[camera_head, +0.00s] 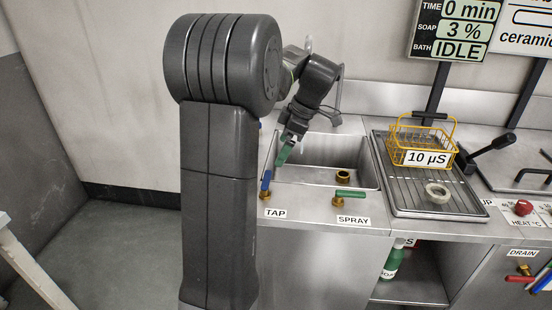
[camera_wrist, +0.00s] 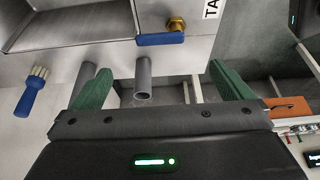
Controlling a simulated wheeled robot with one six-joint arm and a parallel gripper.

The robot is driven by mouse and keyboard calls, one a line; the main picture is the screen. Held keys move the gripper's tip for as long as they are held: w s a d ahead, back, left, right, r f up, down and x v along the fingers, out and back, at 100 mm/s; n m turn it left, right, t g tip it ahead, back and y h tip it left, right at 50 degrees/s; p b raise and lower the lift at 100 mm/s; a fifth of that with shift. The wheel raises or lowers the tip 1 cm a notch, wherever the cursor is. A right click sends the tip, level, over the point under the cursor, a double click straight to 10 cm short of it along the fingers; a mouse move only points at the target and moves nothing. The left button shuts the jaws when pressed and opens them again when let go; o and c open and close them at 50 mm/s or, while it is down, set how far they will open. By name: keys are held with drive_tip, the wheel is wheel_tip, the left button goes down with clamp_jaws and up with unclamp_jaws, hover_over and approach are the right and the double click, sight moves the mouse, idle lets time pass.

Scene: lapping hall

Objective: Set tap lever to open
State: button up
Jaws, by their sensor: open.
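The tap lever (camera_head: 266,181) is a short blue handle on a brass valve at the sink's front left corner, just above the TAP label (camera_head: 275,213). In the wrist view the blue lever (camera_wrist: 158,40) lies across the picture beside its brass fitting (camera_wrist: 176,23), beyond the fingertips. My gripper (camera_head: 284,154) has green fingers and hangs over the left part of the sink, a little behind and above the lever. In the wrist view my gripper (camera_wrist: 161,70) has its fingers wide apart, with nothing held between them.
A green spray lever (camera_head: 350,193) sits to the right on the same front ledge. The sink (camera_head: 330,165) is open behind. A yellow basket (camera_head: 421,150) stands on the drainboard (camera_head: 400,198). A blue brush (camera_wrist: 29,97) and grey pipe (camera_wrist: 143,78) show in the wrist view.

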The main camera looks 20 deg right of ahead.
sight(267, 178)
drive_tip(key=shift+v, duration=1.5)
drive_tip(key=shift+f, duration=0.1)
drive_tip(key=b+x, duration=0.1)
drive_tip(key=x, duration=1.2)
drive_tip(key=shift+a+f, duration=0.1)
drive_tip(key=shift+f, duration=0.2)
